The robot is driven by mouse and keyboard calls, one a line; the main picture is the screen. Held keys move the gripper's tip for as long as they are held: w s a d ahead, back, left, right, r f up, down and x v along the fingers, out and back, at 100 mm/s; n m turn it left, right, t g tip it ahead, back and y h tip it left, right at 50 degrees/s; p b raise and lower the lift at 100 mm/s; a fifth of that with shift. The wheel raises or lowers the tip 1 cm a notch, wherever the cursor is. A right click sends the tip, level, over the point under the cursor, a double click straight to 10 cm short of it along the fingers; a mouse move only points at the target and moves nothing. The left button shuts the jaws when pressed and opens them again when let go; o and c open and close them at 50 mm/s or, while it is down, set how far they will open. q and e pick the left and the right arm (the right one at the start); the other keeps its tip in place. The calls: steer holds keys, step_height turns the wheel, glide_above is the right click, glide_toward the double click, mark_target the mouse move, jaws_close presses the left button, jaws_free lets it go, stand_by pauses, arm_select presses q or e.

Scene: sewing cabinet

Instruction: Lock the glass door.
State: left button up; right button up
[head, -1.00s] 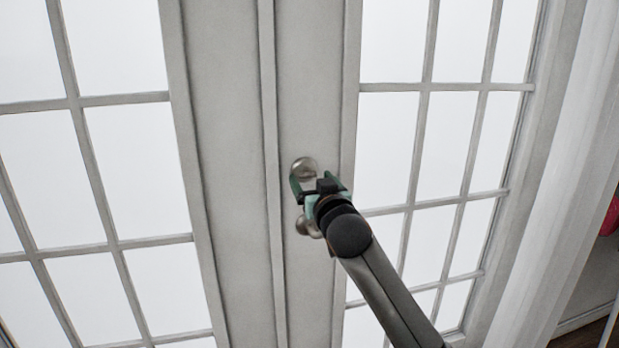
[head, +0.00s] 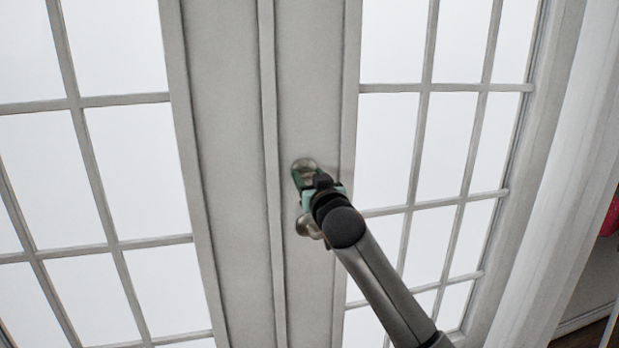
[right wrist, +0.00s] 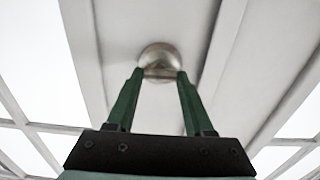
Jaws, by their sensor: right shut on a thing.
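The glass door (head: 305,90) is a white-grey double door with many panes, and it stands closed. A round metal lock (head: 304,165) sits on the right door's stile, above a metal knob (head: 308,227) that is partly hidden by my arm. My right gripper (head: 303,176) is at the lock. In the right wrist view its two green fingers (right wrist: 160,76) are shut on the thumb-turn (right wrist: 160,73) in front of the lock's round plate (right wrist: 160,57). The turn lies about level across that view. My left gripper is not in view.
The door frame (head: 530,180) and a pale curtain or wall strip stand to the right. A red thing (head: 611,215) shows at the far right edge. The space in front of the left door is clear.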

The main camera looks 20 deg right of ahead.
jaws_close()
